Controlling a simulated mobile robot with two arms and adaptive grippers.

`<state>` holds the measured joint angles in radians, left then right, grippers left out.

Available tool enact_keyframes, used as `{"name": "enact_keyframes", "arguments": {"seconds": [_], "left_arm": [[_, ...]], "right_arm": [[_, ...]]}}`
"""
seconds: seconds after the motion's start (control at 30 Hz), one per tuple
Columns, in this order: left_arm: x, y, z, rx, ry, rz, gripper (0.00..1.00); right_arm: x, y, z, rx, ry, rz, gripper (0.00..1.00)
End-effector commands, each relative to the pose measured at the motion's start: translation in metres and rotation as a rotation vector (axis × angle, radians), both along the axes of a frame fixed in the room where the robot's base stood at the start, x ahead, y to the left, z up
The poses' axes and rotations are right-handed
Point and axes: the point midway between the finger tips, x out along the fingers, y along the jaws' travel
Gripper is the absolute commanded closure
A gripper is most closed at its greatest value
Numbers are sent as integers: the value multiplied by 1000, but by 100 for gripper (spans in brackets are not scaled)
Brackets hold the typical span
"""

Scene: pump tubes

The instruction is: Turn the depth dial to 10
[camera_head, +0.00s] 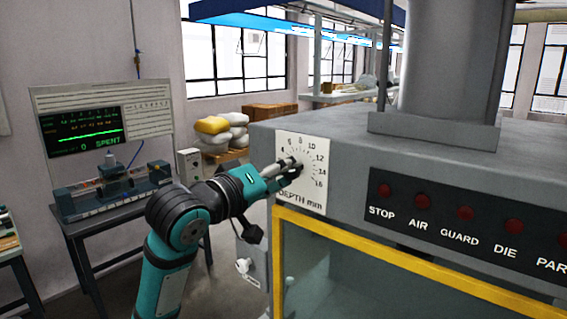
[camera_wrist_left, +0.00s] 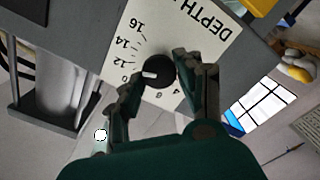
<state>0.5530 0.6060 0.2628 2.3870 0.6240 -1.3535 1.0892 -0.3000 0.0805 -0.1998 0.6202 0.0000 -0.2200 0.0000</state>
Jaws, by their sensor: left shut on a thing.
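The depth dial's white plate (camera_head: 310,197), marked "DEPTH mm" with numbers up to 16, is on the front of the grey machine. In the head view my left gripper (camera_head: 297,165) reaches it and covers most of the knob. In the left wrist view the round black knob (camera_wrist_left: 158,70) sits between the fingers of my left gripper (camera_wrist_left: 158,84), which are shut on it. The knob's white pointer (camera_wrist_left: 150,75) points left in that view, toward the 10 and 12 side of the scale; the exact value cannot be told. My right gripper is not in view.
A row of red buttons (camera_head: 465,213) on a black panel is right of the dial. A yellow frame (camera_head: 400,257) runs below. A bench with a monitor (camera_head: 105,125) stands at the left, with sacks (camera_head: 215,130) behind.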

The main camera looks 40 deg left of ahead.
Motion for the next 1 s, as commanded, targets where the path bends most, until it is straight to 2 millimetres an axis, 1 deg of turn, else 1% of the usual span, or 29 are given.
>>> {"name": "enact_keyframes", "arguments": {"seconds": [0.03, 0.2, 0.5, 0.7, 1.0], "left_arm": [[0, 0, 2, -48, 5, -1, 96], [0, 0, 1, -208, 17, -1, 96], [0, 1, -1, -457, 35, -1, 96], [0, 1, -2, -571, 43, 0, 96], [0, 1, -3, -657, 52, 2, 96]], "right_arm": [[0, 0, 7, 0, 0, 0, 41], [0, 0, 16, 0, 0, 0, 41], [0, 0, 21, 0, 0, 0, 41], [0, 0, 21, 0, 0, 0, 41], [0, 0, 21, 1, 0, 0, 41]]}}
